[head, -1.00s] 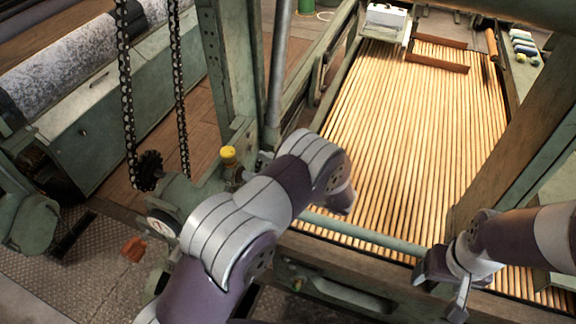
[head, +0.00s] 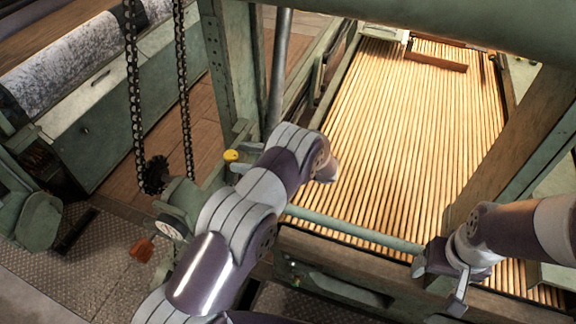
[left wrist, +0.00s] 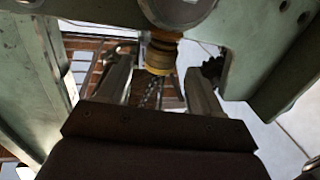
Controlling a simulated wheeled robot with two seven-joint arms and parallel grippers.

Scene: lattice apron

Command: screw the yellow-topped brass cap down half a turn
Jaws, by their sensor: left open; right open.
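The yellow-topped brass cap (head: 231,155) sits on the green machine frame, left of my left arm in the head view. A pale grey piece, probably a fingertip, hides part of its brass body. In the left wrist view the cap (left wrist: 161,52) hangs into the picture from the top, its yellow top pointing down. My left gripper (left wrist: 157,68) is open, its two fingers on either side of the cap with gaps visible. In the head view my forearm hides most of that gripper. My right gripper (head: 440,287) is open and empty above the front rail.
Two hanging chains (head: 181,90) and a dark sprocket (head: 155,175) are left of the cap. A green upright post (head: 232,75) stands close behind it. A wooden-slatted bed (head: 400,130) fills the right. A red-orange knob (head: 142,250) is lower left.

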